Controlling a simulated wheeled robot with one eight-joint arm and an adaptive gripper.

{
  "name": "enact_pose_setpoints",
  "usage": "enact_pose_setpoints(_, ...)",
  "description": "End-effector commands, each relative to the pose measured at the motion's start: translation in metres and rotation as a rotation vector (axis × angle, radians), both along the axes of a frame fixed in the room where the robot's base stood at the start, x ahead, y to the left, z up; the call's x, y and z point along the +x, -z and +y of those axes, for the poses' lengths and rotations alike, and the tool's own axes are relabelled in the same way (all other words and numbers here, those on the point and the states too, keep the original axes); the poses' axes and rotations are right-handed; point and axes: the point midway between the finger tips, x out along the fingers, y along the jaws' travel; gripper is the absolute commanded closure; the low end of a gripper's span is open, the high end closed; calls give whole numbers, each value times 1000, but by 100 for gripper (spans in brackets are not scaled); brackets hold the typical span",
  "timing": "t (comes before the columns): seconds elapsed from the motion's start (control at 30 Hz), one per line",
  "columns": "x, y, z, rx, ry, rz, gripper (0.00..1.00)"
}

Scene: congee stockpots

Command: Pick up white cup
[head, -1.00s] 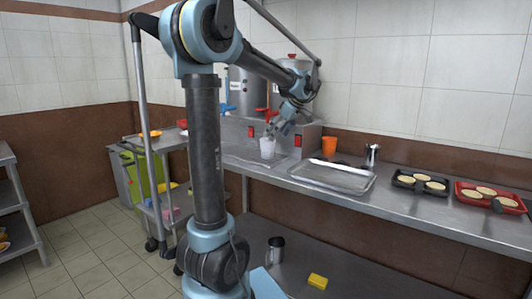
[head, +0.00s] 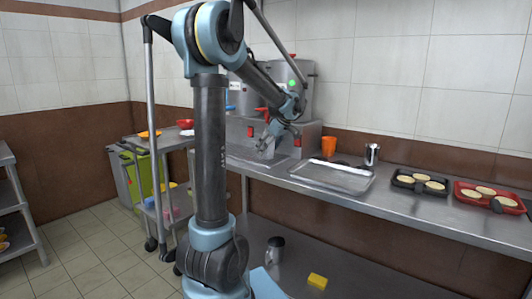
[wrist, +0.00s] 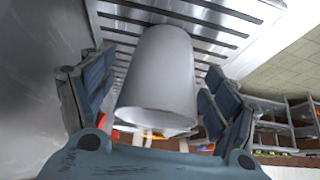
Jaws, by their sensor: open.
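The white cup (head: 266,152) stands on the counter's drip grate in front of the stockpots, partly covered by my gripper in the head view. In the wrist view the white cup (wrist: 163,68) fills the middle, over the slotted metal grate (wrist: 215,30). My gripper (head: 270,134) is at the cup; in the wrist view its two fingers (wrist: 158,88) are spread, one on each side of the cup. A gap shows on the left side; I cannot tell whether the right finger touches it.
Steel stockpots (head: 300,82) with a red tap handle (head: 262,115) stand close behind the cup.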

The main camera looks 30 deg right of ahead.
Motion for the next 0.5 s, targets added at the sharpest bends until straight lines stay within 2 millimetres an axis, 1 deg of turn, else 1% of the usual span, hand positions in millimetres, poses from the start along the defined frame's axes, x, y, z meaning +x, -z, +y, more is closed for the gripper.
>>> enact_pose_setpoints(0.1,0,0,0,0,0,0,20)
enact_pose_setpoints(0.17,0,0,0,0,0,0,33)
enact_pose_setpoints(0.2,0,0,0,0,0,0,42)
enact_pose_setpoints(0.27,0,0,0,0,0,0,56)
enact_pose_setpoints(0.3,0,0,0,0,0,0,65)
enact_pose_setpoints(0.33,0,0,0,0,0,0,72)
enact_pose_setpoints(0.37,0,0,0,0,0,0,76)
enact_pose_setpoints(0.47,0,0,0,0,0,0,77)
enact_pose_setpoints(0.5,0,-1,0,1,-1,0,81)
